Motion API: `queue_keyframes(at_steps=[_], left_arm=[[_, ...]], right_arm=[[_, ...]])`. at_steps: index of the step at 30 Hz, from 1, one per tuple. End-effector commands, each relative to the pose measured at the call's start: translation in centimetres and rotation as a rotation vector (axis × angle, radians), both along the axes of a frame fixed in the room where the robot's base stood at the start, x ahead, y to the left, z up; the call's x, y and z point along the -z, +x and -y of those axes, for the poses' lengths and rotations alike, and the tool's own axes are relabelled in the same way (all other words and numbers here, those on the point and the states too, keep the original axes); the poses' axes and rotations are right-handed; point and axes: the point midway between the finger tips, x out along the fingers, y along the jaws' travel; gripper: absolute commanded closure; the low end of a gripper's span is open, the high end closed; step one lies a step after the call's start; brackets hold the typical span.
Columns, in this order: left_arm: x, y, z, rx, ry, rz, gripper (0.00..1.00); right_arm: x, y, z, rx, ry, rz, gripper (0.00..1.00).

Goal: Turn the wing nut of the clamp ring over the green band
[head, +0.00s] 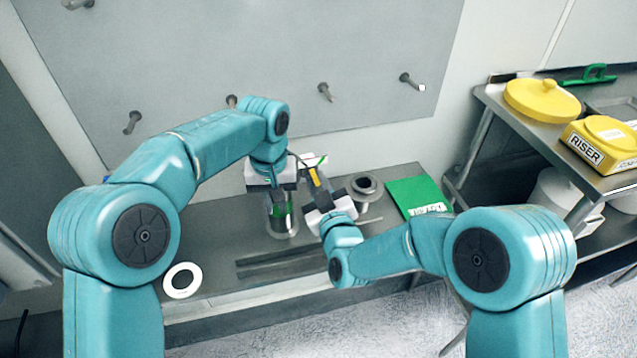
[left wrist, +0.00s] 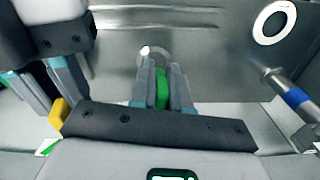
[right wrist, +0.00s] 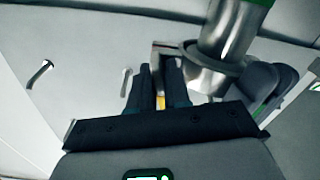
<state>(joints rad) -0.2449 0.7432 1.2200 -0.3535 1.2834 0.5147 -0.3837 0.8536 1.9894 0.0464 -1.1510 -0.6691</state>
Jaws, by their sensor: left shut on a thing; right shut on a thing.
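A metal cylinder with a green band (head: 281,212) stands on the bench in the head view. In the right wrist view the metal cylinder (right wrist: 232,32) shows at upper right, with a metal ring around its end. My left gripper (head: 273,190) is over the cylinder. In the left wrist view its fingers (left wrist: 160,95) are shut on a green part (left wrist: 161,88). My right gripper (head: 315,186) is beside it, shut on a small yellow part (right wrist: 160,102), mostly hidden between the fingers. I cannot tell which part is the wing nut.
A white ring (head: 182,281) lies at the bench's left. A round metal piece (head: 365,186) and a green sheet (head: 417,196) lie to the right. A side table holds a yellow lid (head: 544,99) and a yellow RISER block (head: 600,146). Pegs (head: 324,91) stick out of the back panel.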

Motion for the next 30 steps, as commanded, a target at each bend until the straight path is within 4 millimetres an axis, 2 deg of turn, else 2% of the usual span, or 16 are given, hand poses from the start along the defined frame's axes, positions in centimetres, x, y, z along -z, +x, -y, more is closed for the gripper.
queue_keyframes(at_steps=[21,30], left_arm=[[0.04,0.05,0.02,0.0,-0.001,0.002,1.0],[0.04,0.05,0.02,0.0,-0.001,0.002,1.0]], right_arm=[[-0.04,-0.1,-0.23,-0.001,0.632,-0.238,1.0],[-0.06,-0.12,-0.28,-0.001,0.849,-0.32,1.0]])
